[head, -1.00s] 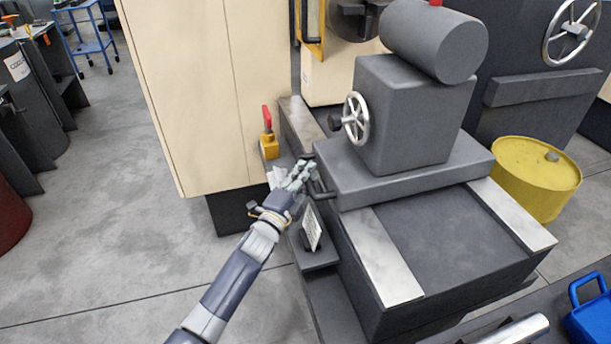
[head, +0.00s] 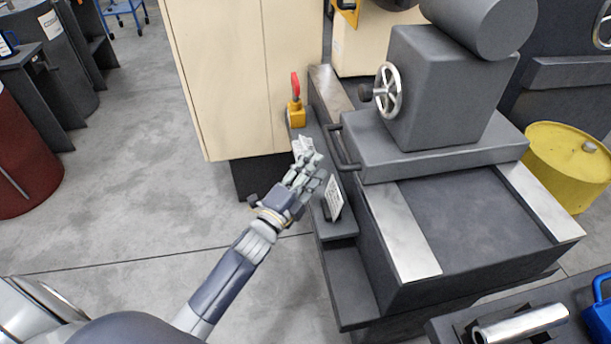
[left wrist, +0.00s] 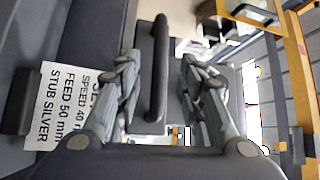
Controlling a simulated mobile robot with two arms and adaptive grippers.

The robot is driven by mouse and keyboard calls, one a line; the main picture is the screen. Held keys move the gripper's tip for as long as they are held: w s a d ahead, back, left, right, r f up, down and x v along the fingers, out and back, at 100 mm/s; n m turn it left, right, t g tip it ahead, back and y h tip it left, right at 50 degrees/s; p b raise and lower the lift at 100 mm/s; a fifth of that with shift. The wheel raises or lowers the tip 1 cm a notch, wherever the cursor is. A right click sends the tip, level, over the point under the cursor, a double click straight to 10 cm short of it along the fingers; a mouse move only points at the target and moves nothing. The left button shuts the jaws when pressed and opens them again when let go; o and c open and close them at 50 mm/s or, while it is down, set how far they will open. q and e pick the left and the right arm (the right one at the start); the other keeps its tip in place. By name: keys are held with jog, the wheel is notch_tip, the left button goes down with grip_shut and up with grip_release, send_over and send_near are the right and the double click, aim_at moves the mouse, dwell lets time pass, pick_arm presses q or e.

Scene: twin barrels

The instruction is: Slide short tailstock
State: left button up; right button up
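The tailstock (head: 440,95) is a grey block with a cylinder on top and a small silver handwheel (head: 388,90). It sits on the rails (head: 405,235) of the lathe bed. A dark bar handle (head: 343,152) sticks out from the left side of its base. My left gripper (head: 308,165) is open and empty, left of the handle and apart from it in the head view. In the left wrist view, the handle (left wrist: 159,65) shows ahead between the open fingers (left wrist: 160,75). My right gripper is not in view.
A cream cabinet (head: 240,80) rises behind. A yellow barrel (head: 565,165) is at right. Open floor lies left (head: 140,190).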

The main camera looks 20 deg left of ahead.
pick_arm(q)
jog(key=shift+v, duration=1.35)
